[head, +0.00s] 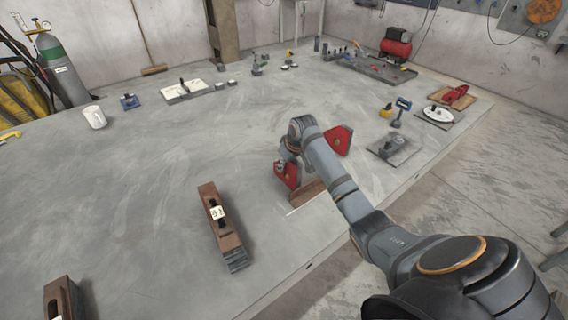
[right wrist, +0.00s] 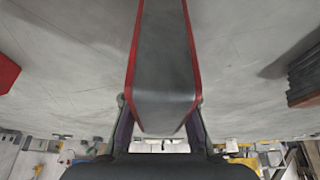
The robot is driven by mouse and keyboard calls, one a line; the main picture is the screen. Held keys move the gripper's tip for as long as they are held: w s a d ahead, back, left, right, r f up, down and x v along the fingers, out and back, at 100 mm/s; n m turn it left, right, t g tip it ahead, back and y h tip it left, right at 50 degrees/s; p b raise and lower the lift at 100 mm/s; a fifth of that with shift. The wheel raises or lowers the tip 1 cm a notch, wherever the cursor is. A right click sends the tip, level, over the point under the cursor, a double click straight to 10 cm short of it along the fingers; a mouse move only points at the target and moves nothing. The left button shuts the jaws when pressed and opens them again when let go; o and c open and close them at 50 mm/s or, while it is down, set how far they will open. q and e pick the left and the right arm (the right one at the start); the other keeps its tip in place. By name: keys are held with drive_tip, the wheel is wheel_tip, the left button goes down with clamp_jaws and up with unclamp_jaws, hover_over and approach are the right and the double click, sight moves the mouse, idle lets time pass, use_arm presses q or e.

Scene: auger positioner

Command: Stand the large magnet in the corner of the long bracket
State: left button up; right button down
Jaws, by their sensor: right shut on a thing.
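My right gripper (right wrist: 160,115) is shut on a red-edged grey magnet (right wrist: 165,60). In the head view this magnet (head: 287,173) shows as a red piece at the end of my right arm, and the fingers are largely hidden by the arm. A second red magnet (head: 338,140) stands to the right, partly behind my arm. A brown strip (head: 309,190) lies close by the held magnet, partly hidden; I cannot tell whether they touch. A long brown piece (head: 212,197) with a pale tag lies to the left. I cannot tell which brown piece is the long bracket. My left gripper is not in view.
Another brown piece (head: 62,297) lies at the bottom left. A white cup (head: 94,117) and small tools stand along the back. The middle and left of the table (head: 130,190) are largely clear.

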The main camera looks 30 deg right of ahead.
sight(295, 161)
drive_tip(key=shift+s+d+f+p, duration=0.1)
drive_tip(key=shift+s+p, duration=0.35)
drive_tip(key=shift+s, duration=0.1)
idle(0.4)
drive_tip(key=c, duration=1.1)
unclamp_jaws()
drive_tip(key=shift+r, duration=0.45)
drive_tip(key=v, duration=1.1)
drive_tip(key=shift+s+r, duration=0.1)
drive_tip(key=shift+r, duration=0.05)
